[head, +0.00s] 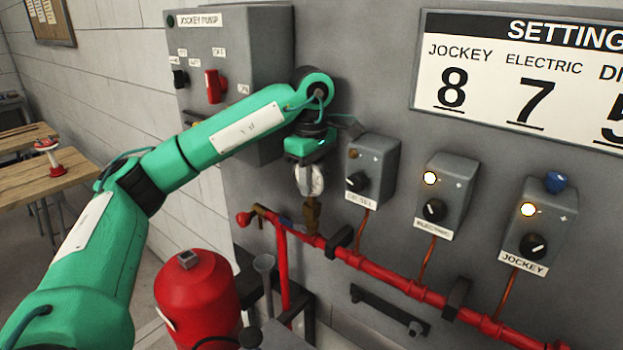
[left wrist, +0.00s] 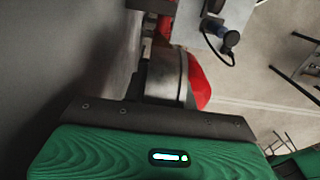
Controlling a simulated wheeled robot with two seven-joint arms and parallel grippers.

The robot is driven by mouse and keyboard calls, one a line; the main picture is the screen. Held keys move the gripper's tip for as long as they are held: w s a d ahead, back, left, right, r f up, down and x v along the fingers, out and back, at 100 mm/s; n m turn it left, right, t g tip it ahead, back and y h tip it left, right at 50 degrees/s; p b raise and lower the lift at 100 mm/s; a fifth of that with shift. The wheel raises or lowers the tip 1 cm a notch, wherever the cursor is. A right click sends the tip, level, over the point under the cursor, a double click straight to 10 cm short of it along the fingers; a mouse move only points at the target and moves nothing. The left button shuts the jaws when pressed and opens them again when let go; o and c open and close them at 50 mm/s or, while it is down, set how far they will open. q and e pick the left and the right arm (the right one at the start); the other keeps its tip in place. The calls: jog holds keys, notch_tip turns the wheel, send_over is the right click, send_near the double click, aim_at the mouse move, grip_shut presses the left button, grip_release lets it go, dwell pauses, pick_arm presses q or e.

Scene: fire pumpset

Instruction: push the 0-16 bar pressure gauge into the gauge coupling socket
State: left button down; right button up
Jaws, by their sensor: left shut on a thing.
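The pressure gauge (head: 316,180) is a round, silver-rimmed dial seen nearly edge-on in the head view. My left gripper (head: 308,166) is shut on it from above, with the gauge hanging below the green gripper body. In the left wrist view the gauge's metal case (left wrist: 166,76) shows just beyond the gripper's dark edge. The brass gauge coupling socket (head: 312,214) stands on the red pipe directly under the gauge. The gauge's lower end is close to the socket; I cannot tell whether it is seated. The dial's scale is not readable. My right gripper is not in view.
The red pipe (head: 395,284) runs along the grey wall. The DIESEL switch box (head: 373,165) is close on the right of the gauge. The jockey pump panel (head: 250,50) is behind my forearm. A red tank (head: 198,298) stands below left.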

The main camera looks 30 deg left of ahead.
pick_arm(q)
jog(key=shift+r, duration=0.15)
jog(key=shift+r+p, duration=0.55)
jog(key=shift+r, duration=0.15)
jog(key=shift+f+b, duration=0.5)
jog(key=shift+f, duration=0.4)
dwell(1.1)
jog(key=c, duration=1)
grip_release()
jog(key=shift+c, duration=0.2)
notch_tip(320, 180, up, 14)
jog(key=shift+f+p, duration=0.1)
jog(key=shift+p, duration=0.55)
